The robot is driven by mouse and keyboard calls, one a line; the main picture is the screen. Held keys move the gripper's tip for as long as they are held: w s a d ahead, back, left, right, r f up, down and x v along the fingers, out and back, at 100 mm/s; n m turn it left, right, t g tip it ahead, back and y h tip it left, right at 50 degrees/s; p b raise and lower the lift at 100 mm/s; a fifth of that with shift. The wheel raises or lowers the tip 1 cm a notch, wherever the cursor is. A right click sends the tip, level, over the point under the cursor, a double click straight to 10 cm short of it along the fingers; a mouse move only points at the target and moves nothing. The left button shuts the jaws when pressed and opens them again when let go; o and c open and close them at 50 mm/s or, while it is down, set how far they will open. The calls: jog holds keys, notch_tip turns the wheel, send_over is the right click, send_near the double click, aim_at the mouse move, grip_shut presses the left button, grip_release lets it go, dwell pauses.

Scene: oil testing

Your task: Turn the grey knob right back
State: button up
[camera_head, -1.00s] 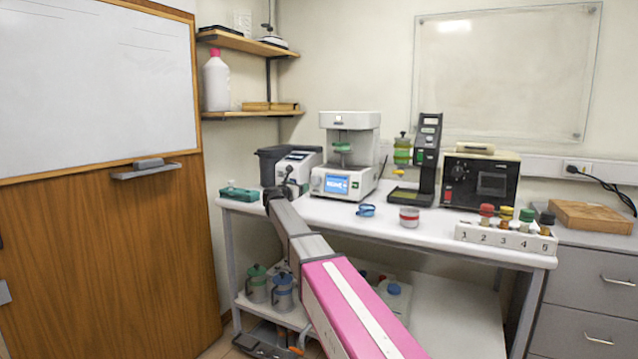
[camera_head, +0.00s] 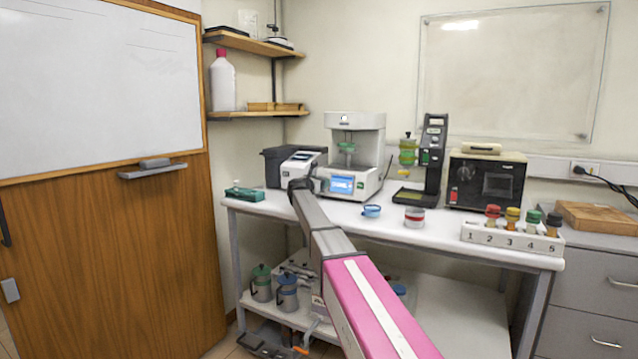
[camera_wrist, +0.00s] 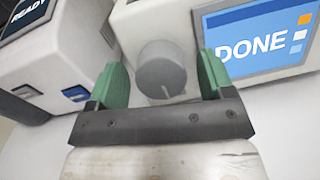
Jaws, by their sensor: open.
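The grey knob (camera_wrist: 160,72) is on the front of a white device (camera_wrist: 180,20), left of its blue screen (camera_wrist: 262,45) that reads "DONE". A thin mark shows on the knob's face near its lower edge. In the wrist view my gripper (camera_wrist: 158,75) is open, with one green finger on each side of the knob. A gap shows between the knob and each finger; I cannot tell the depth between them. In the head view the white device (camera_head: 354,125) stands on the bench, and my arm hides its knob and my gripper's fingers.
Another device (camera_wrist: 40,60) with a "READY" screen stands close on the left. On the bench (camera_head: 400,240) are a blue ring-like item (camera_head: 371,211), a red-and-white cup (camera_head: 414,217) and a numbered sample rack (camera_head: 510,238). A green box (camera_head: 245,194) lies at the left end.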

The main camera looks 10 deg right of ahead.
jog(key=shift+d, duration=0.1)
jog(key=c, duration=0.9)
